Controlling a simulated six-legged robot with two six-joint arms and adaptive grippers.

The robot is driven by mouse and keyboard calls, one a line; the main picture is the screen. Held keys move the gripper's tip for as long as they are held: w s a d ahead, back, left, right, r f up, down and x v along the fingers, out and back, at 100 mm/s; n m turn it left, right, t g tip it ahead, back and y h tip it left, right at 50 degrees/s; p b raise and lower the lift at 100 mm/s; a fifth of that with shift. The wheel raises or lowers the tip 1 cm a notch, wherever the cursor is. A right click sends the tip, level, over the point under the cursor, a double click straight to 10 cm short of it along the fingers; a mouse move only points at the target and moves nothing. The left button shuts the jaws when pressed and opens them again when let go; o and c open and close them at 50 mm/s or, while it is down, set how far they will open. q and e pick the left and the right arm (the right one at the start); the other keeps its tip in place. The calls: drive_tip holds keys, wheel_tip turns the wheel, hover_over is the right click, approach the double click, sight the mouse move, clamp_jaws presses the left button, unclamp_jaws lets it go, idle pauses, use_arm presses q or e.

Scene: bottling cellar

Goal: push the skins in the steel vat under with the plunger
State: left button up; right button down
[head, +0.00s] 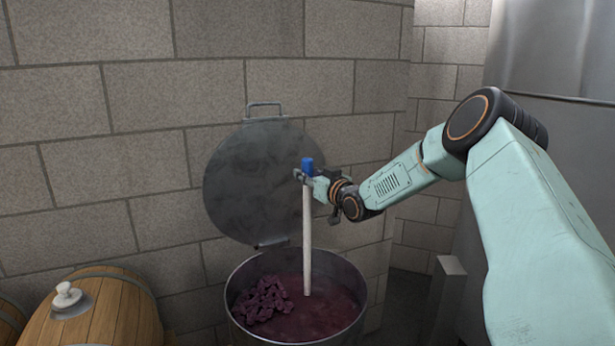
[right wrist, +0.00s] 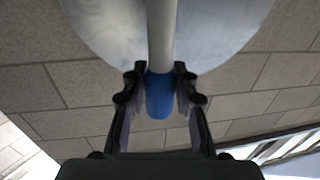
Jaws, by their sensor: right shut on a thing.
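The steel vat (head: 233,318) stands open at the lower middle of the head view, its round lid (head: 240,190) tilted up against the wall. Dark purple skins (head: 262,300) lie in a clump on the left of the reddish liquid (head: 325,312). The plunger (head: 307,240) is a pale rod with a blue grip (head: 307,163). It is near upright, its lower end in the vat at the liquid, right of the clump; any foot is hidden. My right gripper (head: 303,176) is shut on it near the blue grip, also seen in the right wrist view (right wrist: 160,85). My left gripper is not in view.
A wooden barrel (head: 110,310) with a pale bung (head: 67,294) stands left of the vat. A block wall (head: 130,120) rises close behind. A grey post (head: 446,295) stands right of the vat, and a large metal surface (head: 570,50) is at upper right.

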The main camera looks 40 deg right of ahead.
drive_tip(key=shift+r+p, duration=4.45)
drive_tip(key=shift+r, duration=0.9)
